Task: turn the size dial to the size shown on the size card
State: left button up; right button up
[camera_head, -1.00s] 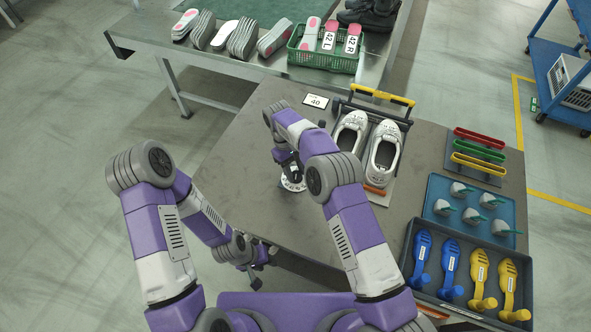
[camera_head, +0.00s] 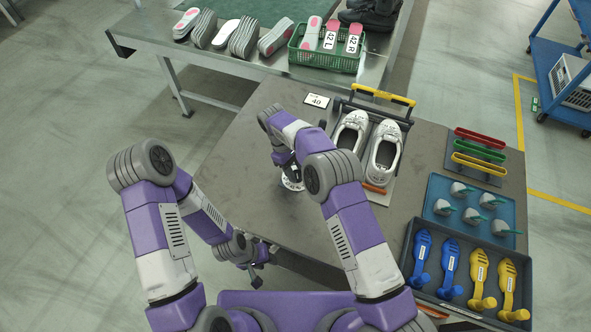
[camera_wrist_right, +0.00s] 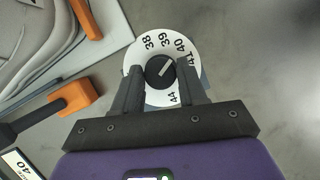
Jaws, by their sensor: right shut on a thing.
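The size card (camera_head: 316,101) reads 40 and lies at the back of the table; its corner also shows in the right wrist view (camera_wrist_right: 20,163). The size dial (camera_wrist_right: 152,43) is a white disc with size numbers around a dark knob (camera_wrist_right: 157,70). The knob's white line points to the upper right, roughly toward 40. My right gripper (camera_wrist_right: 160,74) is shut on the knob, one finger on each side, and hides part of the disc. In the head view the dial (camera_head: 292,184) is partly covered by my right gripper. My left gripper (camera_head: 257,277) hangs at the table's front edge, away from the dial; its jaw opening is unclear.
White shoes (camera_head: 383,154) stand on a holder with a yellow-handled frame (camera_head: 382,95) right of the dial. Farther right are colored bars (camera_head: 479,154), a blue tray (camera_head: 437,190) and a dark tray (camera_head: 412,240) of blue and yellow parts. The table's left front is clear.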

jog(key=o, duration=1)
jog(key=shift+p+v, duration=0.75)
jog(key=shift+v, duration=3)
jog(key=shift+r, duration=0.1)
